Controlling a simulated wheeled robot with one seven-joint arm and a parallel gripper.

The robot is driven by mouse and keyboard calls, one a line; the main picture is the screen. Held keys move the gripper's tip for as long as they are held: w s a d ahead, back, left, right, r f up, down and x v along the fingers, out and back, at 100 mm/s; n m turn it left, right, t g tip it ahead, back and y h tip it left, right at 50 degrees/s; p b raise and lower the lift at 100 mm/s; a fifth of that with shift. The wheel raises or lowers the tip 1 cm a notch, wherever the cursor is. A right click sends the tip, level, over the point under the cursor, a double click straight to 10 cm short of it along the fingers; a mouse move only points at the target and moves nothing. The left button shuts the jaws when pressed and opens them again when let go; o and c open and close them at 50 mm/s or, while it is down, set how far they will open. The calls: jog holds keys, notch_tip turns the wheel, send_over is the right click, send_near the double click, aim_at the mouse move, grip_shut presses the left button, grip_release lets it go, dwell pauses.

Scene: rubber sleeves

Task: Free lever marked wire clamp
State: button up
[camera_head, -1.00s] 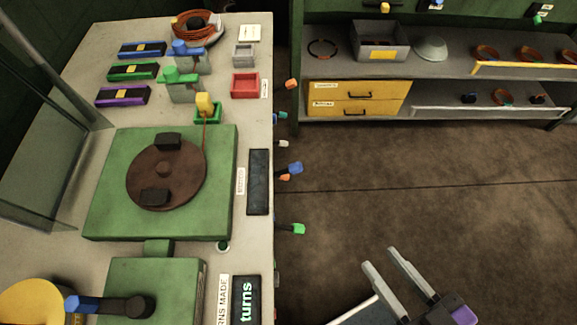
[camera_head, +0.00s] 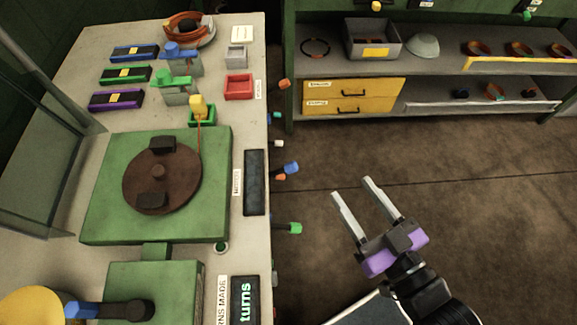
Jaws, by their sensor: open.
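No lever shows a readable "wire clamp" label. A yellow-topped piece (camera_head: 198,104) stands on a small green base on the bench, and a thin reddish wire (camera_head: 200,140) runs from it down to the brown disc (camera_head: 160,180) on a green plate. Behind it stand a green-handled lever (camera_head: 174,79) and a blue-handled lever (camera_head: 179,50) on grey blocks. Several coloured knobs stick out from the bench's right side, among them a blue one (camera_head: 291,168) and a green one (camera_head: 295,228). My gripper (camera_head: 352,188) is open and empty over the floor, right of the bench and apart from these knobs.
A blue-handled crank (camera_head: 95,310) is at the bench's near left, with a "turns" display (camera_head: 245,300) beside it. A clear panel (camera_head: 35,150) stands at the left. A shelf unit (camera_head: 440,75) with yellow drawers is at the back. The floor (camera_head: 450,170) between is clear.

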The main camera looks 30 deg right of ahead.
jog(key=w+d+f+m+g, duration=0.2)
jog(key=w+d+f+m, duration=0.15)
jog(key=w, duration=0.65)
jog(key=w+d+f+m+g+p, duration=0.15)
jog(key=w+f+m, duration=0.3)
jog(key=w, duration=0.45)
jog(key=w+d+f+m+g+b, duration=0.1)
jog(key=w+d+f+m+g, duration=0.3)
jog(key=w, duration=0.6)
jog(key=m+g+y, duration=0.4)
jog(key=m+g, duration=0.3)
jog(key=m, duration=0.2)
send_over(292, 165)
jog(key=d, duration=0.2)
jog(key=f, duration=0.6)
jog(key=shift+s+f+p, duration=0.3)
jog(key=shift+s, duration=0.1)
jog(key=shift+s+a, duration=0.1)
jog(key=shift+s, duration=0.15)
jog(key=shift+a+f+y, duration=0.1)
jog(key=shift+f+y, duration=0.2)
jog(key=x, duration=0.7)
jog(key=shift+w+f+b, duration=0.15)
jog(key=shift+b, duration=0.2)
jog(key=shift+c, duration=0.4)
grip_shut()
